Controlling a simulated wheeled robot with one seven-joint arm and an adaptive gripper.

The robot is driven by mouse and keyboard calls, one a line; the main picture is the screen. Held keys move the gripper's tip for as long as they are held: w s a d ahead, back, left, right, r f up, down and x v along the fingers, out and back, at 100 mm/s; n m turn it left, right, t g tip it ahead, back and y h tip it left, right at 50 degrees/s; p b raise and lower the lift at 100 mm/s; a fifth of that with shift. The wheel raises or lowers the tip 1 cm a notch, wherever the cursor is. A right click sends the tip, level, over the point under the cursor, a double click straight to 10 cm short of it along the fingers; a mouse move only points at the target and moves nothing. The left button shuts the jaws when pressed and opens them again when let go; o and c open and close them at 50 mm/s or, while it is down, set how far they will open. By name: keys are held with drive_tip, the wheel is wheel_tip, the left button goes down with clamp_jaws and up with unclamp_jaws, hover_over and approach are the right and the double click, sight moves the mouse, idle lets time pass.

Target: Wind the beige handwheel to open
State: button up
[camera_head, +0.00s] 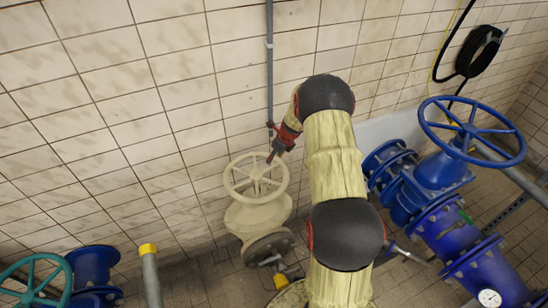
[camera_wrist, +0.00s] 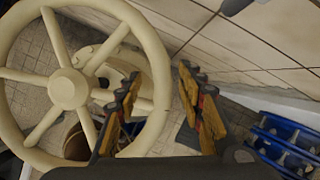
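The beige handwheel (camera_head: 256,178) tops a beige valve near the tiled wall, in the middle of the head view. It is a round rim with several spokes and a hub, and fills the left of the wrist view (camera_wrist: 68,89). My gripper (camera_head: 271,157) is at the wheel's far right rim in the head view. In the wrist view my gripper (camera_wrist: 159,75) has its two fingers apart. The right part of the rim shows between them, with the left finger over the wheel's inside and the right finger outside. I cannot tell whether either finger touches the rim.
A blue handwheel (camera_head: 472,131) on blue pipework stands at the right. A teal handwheel (camera_head: 36,281) is at the lower left, beside a yellow-capped grey post (camera_head: 149,270). A grey conduit (camera_head: 270,70) runs down the wall behind the beige wheel.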

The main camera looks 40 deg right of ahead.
drive_tip(key=shift+w+f, duration=0.1)
drive_tip(key=shift+f, duration=0.1)
drive_tip(key=shift+c, duration=0.5)
clamp_jaws()
idle(0.4)
